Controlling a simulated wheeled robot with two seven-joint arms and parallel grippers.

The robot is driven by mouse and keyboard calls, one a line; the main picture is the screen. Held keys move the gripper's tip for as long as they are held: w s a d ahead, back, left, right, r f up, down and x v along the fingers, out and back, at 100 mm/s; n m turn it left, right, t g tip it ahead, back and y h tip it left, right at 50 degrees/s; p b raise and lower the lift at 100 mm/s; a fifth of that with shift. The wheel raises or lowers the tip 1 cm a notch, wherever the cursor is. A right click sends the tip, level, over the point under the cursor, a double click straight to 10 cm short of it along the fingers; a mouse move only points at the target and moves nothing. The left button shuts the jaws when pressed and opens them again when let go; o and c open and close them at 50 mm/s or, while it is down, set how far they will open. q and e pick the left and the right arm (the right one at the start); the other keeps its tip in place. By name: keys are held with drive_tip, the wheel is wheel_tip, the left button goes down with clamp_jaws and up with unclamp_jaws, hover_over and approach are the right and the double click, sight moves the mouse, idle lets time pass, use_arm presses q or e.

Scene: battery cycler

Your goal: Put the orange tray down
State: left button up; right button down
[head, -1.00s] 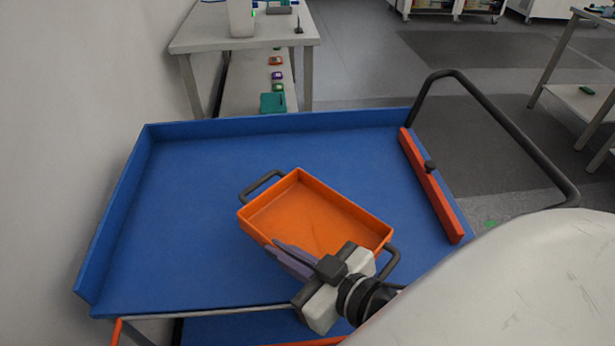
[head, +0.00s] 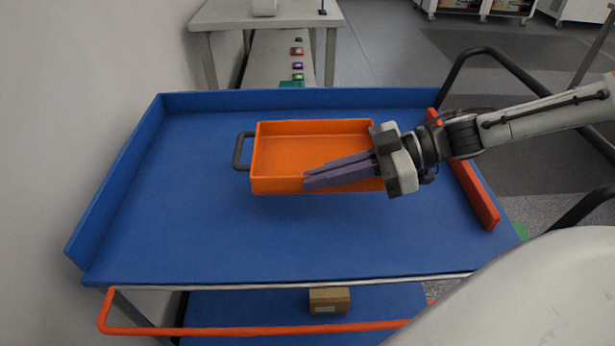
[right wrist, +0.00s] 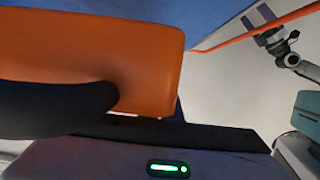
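The orange tray (head: 285,128) is over the middle of the blue cart top (head: 190,225), its long side facing me. It looks level; I cannot tell whether it touches the cart. Its left black handle (head: 238,150) is free. My right gripper (head: 320,180) is at the tray's right end, its purple fingers reaching left across the near wall. The right handle is hidden behind it in the head view. In the right wrist view the orange tray wall (right wrist: 140,60) and a dark curved shape, perhaps the handle, are close to a finger.
The cart has blue raised edges, a red bar (head: 475,195) at right and an orange rail (head: 250,330) in front. A small brown box (head: 329,300) is on its lower shelf. A bench (head: 222,18) stands behind. The blue surface left of the tray is bare.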

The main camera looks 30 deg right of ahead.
sight(337, 192)
drive_tip(key=shift+w+f+b, duration=0.1)
drive_tip(key=shift+f+b, duration=0.25)
drive_tip(key=shift+f, duration=0.1)
wheel_tip(337, 192, down, 4)
drive_tip(key=shift+f+b, duration=0.1)
drive_tip(key=shift+b, duration=1)
drive_tip(key=shift+f, duration=0.2)
wheel_tip(337, 192, down, 4)
drive_tip(key=b, duration=0.2)
drive_tip(key=shift+r+b, duration=0.15)
drive_tip(key=shift+b, duration=0.25)
drive_tip(key=shift+f, duration=0.25)
drive_tip(key=shift+r, duration=0.15)
